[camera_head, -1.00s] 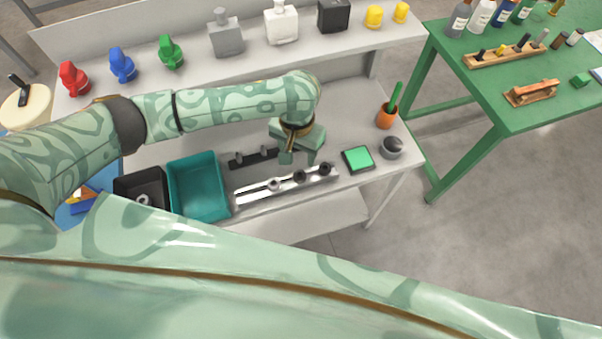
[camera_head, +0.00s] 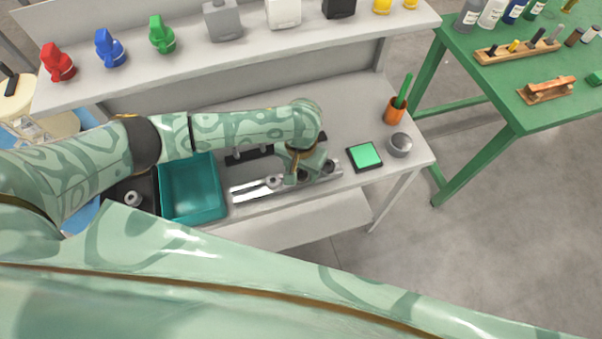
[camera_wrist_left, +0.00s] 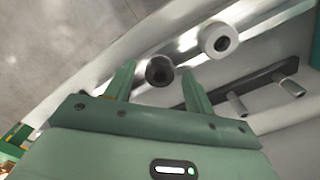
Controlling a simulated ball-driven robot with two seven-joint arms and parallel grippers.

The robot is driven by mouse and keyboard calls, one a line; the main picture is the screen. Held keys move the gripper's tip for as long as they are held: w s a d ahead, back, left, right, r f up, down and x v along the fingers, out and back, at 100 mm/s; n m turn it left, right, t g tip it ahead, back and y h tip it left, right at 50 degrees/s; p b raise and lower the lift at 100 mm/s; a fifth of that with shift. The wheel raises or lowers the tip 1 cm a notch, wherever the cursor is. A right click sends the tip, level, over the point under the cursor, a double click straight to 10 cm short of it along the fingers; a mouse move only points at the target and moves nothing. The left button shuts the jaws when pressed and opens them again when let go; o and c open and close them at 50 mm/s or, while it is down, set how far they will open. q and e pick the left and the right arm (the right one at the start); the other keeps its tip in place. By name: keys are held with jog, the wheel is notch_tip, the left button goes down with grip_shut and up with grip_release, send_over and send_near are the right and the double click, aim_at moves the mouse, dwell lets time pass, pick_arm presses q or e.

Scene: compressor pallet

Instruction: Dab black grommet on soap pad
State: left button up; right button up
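A black grommet (camera_wrist_left: 160,70) shows between the fingertips of my left gripper in the left wrist view. That gripper (camera_head: 292,181) is open over the silver rail (camera_head: 245,192) in the head view; its fingers stand apart, and I cannot tell whether they touch the grommet. A pale grey grommet (camera_head: 273,181) sits on the rail beside it; it also shows in the left wrist view (camera_wrist_left: 217,40). Another black grommet (camera_head: 328,166) is partly visible right of the gripper. The soap pad (camera_head: 365,155), green in a black frame, lies to the right. My right gripper is out of view.
A teal bin (camera_head: 192,188) and a black bin (camera_head: 142,187) stand left of the rail. A dark strip with grey pegs (camera_wrist_left: 238,104) lies behind it. A grey domed object (camera_head: 400,145) and an orange cup (camera_head: 395,110) stand near the pad. Bottles line the shelf above.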

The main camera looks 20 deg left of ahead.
pick_arm(q)
jog(key=c, duration=0.9)
jog(key=shift+r+p, duration=0.35)
jog(key=shift+r, duration=0.25)
notch_tip(320, 180, up, 3)
jog(key=shift+s+a+r+p, duration=0.1)
jog(key=shift+s+a+p, duration=0.05)
jog(key=shift+p, duration=0.75)
jog(key=s+a+r+p, duration=0.2)
jog(key=s+r, duration=0.1)
jog(key=s, duration=0.1)
jog(key=s+a+r+p, duration=0.2)
jog(key=s, duration=0.2)
jog(key=s+a+r+p, duration=0.2)
jog(key=s+r, duration=0.1)
jog(key=s, duration=0.1)
jog(key=shift+s+r, duration=0.15)
jog(key=shift+r, duration=0.15)
